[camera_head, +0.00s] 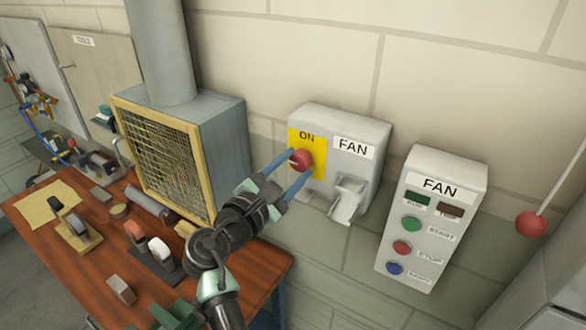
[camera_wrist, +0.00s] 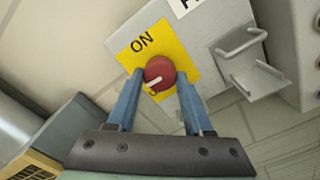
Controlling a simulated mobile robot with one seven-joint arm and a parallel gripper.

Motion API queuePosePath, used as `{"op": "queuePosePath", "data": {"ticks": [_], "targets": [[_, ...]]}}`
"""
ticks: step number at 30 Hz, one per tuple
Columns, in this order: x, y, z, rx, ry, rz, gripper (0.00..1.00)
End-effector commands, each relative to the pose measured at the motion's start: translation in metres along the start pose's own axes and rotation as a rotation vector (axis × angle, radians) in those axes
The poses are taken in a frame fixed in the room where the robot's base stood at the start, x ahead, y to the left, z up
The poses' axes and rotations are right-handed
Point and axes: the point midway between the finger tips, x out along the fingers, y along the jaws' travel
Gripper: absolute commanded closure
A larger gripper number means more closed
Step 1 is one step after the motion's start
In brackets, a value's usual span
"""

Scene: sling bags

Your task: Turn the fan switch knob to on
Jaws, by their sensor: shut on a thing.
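The red fan switch knob (camera_head: 302,157) sits on a yellow plate (camera_head: 318,140) marked ON, on the left of the front of a light grey wall box (camera_head: 345,124) labelled FAN. My gripper (camera_head: 299,164) reaches up to it from below left, with its blue fingers on either side of the knob and shut on it. In the wrist view the knob (camera_wrist: 158,74) sits between the fingertips. Its white mark points to the lower left, away from the ON word. A letter below the knob is mostly hidden.
A grey bracket (camera_head: 347,197) sticks out at the box's lower right. Right of it is a FAN panel (camera_head: 431,215) with several buttons, then a red ball (camera_head: 531,224) on a rod. A mesh-fronted unit (camera_head: 165,160) stands on the cluttered wooden bench (camera_head: 250,262) at left.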

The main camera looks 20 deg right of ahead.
Motion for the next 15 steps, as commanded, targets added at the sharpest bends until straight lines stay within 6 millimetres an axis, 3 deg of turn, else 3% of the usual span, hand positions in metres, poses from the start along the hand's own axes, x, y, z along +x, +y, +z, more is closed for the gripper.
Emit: {"op": "queuePosePath", "data": {"ticks": [15], "targets": [[-0.0004, -0.0028, -0.0046, 0.396, 0.000, 0.002, 1.00]]}}
